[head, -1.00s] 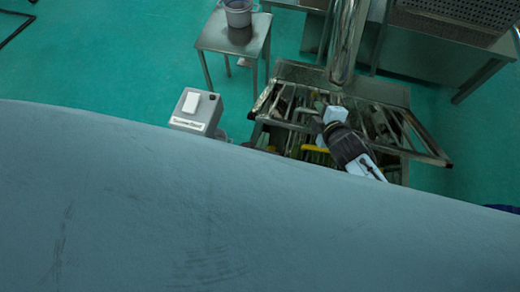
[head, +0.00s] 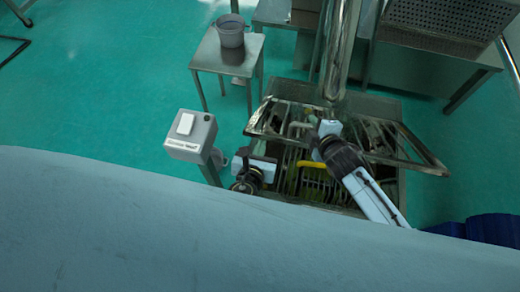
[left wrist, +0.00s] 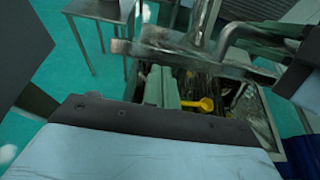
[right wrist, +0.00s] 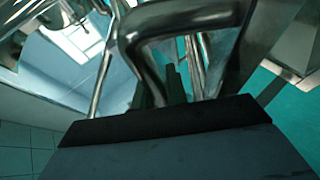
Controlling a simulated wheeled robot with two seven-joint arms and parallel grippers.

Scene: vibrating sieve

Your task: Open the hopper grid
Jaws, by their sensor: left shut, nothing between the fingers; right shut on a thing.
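The hopper grid (head: 405,162) is a metal frame with bars over the open hopper (head: 385,107). Its near edge looks raised and tilted. My right gripper (head: 326,128) is at the middle of the grid, shut on a metal bar. The right wrist view shows a bent metal loop (right wrist: 190,20) close in front of the fingers (right wrist: 170,85). My left gripper (head: 270,160) is at the hopper's left side, shut and empty. The left wrist view shows its fingers (left wrist: 162,85) beside a yellow handle (left wrist: 198,104), apparently below the raised frame. The exact contact point of my right fingers is hidden.
A grey control box (head: 190,140) on a post stands left of the hopper. A small table (head: 212,60) with a bucket (head: 230,32) is behind it. A shiny vertical pipe (head: 338,50) rises behind the hopper. Blue containers (head: 495,228) stand at lower right.

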